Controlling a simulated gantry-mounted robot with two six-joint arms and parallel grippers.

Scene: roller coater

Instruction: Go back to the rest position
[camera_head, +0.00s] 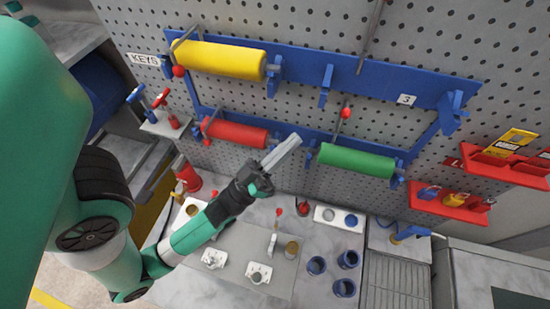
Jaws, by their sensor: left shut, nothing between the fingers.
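My left gripper (283,152) shows in the head view, at the end of the green and black arm that comes in from the left. Its fingers are shut with nothing between them. They point up and to the right, over the workbench and in front of the pegboard. In the picture the fingertips lie between the red roller (238,133) and the green roller (357,160). Whether they touch the rack is hard to tell, but nothing is held. My right gripper is not in view.
A yellow roller (217,59) hangs on the blue rack (380,75) at the upper left. Several blue cups (344,288), a wire grate (395,280) and metal fittings (258,273) stand on the workbench. Red bins (450,208) are mounted at the right.

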